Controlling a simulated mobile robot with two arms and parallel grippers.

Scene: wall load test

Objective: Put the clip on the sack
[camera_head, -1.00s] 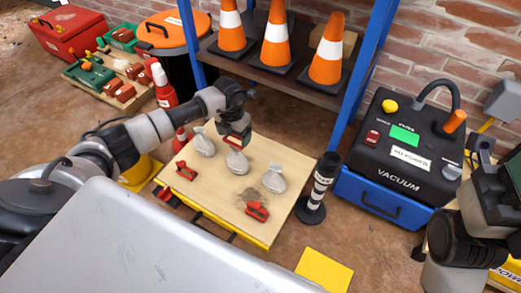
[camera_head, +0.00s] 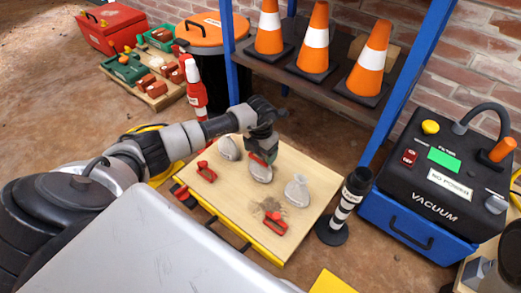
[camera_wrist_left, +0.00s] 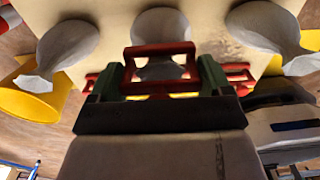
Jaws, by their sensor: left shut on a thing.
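Three grey sacks stand in a row on a pale wooden board: the left sack (camera_head: 229,148), the middle sack (camera_head: 260,172) and the right sack (camera_head: 297,191). My left gripper (camera_head: 263,154) is shut on a red clip (camera_wrist_left: 160,54) at the top of the middle sack. In the left wrist view the middle sack (camera_wrist_left: 162,70) shows behind the clip, partly hidden by it. I cannot tell whether the clip is around the neck. Two other red clips lie on the board, one at the left (camera_head: 206,172) and one at the front (camera_head: 275,222). My right gripper is not in view.
The board (camera_head: 318,178) has bare room at its back and right. A black-and-white post (camera_head: 346,205) stands at its right edge, beside the vacuum (camera_head: 436,180). A shelf with orange cones (camera_head: 315,45) rises behind. A dark patch marks the board near the front clip.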

